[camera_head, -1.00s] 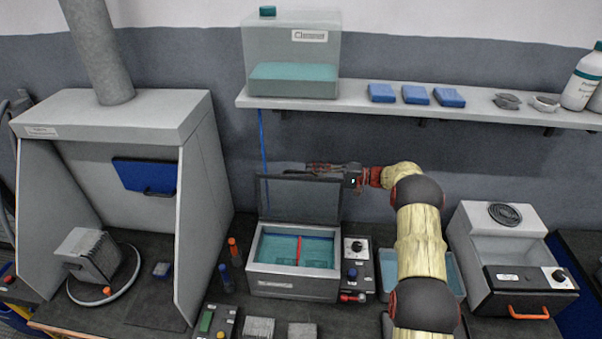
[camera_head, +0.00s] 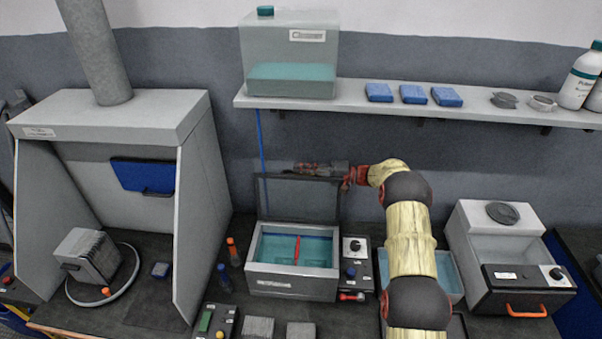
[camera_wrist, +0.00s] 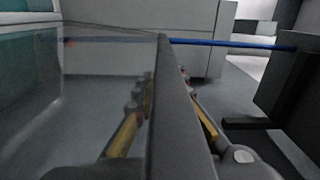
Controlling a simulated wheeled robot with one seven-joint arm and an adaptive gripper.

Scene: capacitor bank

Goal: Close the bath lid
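The bath (camera_head: 268,283) is a grey box on the bench with teal liquid and a red piece inside. Its lid (camera_head: 298,199), a see-through panel in a dark frame, stands raised at the back of the bath. My gripper (camera_head: 303,169) is at the lid's top edge, pointing left along it; I cannot tell whether they touch. In the wrist view the lid's dark frame (camera_wrist: 178,100) runs down the middle, close to the camera, with the clear panel at its left. The fingers are too small and unclear to show whether they are open or shut.
A shelf (camera_head: 480,107) with a teal-filled tank (camera_head: 291,60) hangs above the lid. A control box (camera_head: 357,262) stands right of the bath, and a fume hood (camera_head: 110,118) stands at left. My arm reaches over a teal tray (camera_head: 449,276).

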